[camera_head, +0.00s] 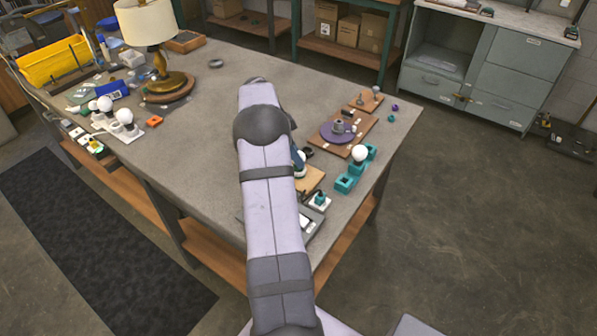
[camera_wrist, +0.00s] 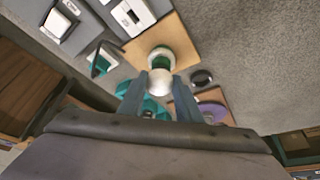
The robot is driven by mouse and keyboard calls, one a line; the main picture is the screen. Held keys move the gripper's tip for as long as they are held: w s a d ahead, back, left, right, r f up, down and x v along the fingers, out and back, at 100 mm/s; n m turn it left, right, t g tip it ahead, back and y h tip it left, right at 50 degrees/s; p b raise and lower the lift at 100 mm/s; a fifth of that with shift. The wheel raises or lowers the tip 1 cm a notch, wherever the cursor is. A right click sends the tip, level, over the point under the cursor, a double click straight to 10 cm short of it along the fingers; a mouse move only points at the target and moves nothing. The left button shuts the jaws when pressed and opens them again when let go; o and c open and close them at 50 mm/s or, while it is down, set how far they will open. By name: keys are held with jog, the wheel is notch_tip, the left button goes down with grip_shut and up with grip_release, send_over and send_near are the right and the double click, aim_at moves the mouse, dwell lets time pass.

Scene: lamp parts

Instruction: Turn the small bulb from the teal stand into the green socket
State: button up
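My gripper (camera_wrist: 160,79) is shut on a small round white bulb (camera_wrist: 160,83) in the wrist view. The bulb is in line with the green socket (camera_wrist: 161,60), which has a white rim and sits on a wooden board (camera_wrist: 184,38). I cannot tell whether the bulb touches the socket. The teal stand (camera_wrist: 156,108) is partly hidden behind the fingers. In the head view, the teal stand (camera_head: 345,184) is to the right of my arm, with another white bulb (camera_head: 360,153) on it. My arm hides most of the gripper and socket there.
A purple disc (camera_head: 338,132) on a wooden board is beyond the teal stand. A dark ring (camera_wrist: 201,77) lies beside the socket's board. A lamp (camera_head: 147,25) and several bulbs stand at left.

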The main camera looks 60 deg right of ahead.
jog(key=shift+c, duration=0.5)
jog(key=shift+m+g+y+p, duration=0.3)
jog(key=shift+m+p, duration=0.4)
jog(key=shift+m, duration=0.4)
jog(key=o, duration=1)
jog(key=shift+f, duration=0.1)
jog(key=shift+b+v, duration=1)
jog(key=shift+v, duration=2.7)
jog(key=shift+d, duration=0.1)
